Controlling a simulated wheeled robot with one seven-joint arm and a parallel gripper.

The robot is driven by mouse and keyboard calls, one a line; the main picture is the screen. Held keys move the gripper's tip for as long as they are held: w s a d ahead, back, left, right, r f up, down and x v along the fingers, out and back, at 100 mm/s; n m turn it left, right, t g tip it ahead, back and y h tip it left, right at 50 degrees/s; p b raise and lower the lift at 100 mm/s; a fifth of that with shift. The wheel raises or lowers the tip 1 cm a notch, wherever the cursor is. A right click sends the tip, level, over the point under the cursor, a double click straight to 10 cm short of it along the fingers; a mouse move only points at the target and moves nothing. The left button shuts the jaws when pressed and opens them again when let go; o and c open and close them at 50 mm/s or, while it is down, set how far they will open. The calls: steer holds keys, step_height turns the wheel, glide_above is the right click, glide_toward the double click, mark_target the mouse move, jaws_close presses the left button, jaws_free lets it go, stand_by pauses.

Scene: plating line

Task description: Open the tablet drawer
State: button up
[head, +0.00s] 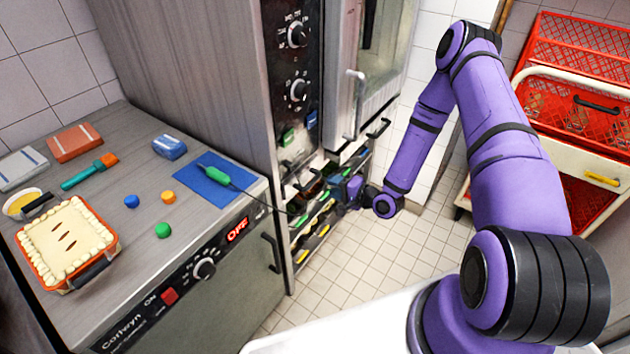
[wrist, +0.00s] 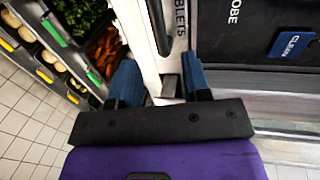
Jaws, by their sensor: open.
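In the wrist view, a black bar handle (wrist: 158,28) runs along a pale drawer front (wrist: 178,58) lettered with a word ending in "BLETS". My gripper (wrist: 160,78) is open, its two blue fingers spread, with nothing held. The handle lies beyond the fingertips, roughly in line with the gap between them; I cannot tell how near it is. In the head view, my purple gripper (head: 354,190) is low at the front of the oven unit, and its fingers are hard to make out. I cannot pick out the lettered drawer there.
Beside the gripper is a rack of food bins (wrist: 55,50) with greens and carrots. A dark panel marked "OBE" carries a blue CLEAN tag (wrist: 292,45). The oven door handle (head: 354,104) stands above. A pie (head: 66,243) sits on the left counter. Tiled floor (head: 385,250) is open.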

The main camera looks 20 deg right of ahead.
mark_target(315, 179)
steer(key=x, duration=0.8)
jaws_close()
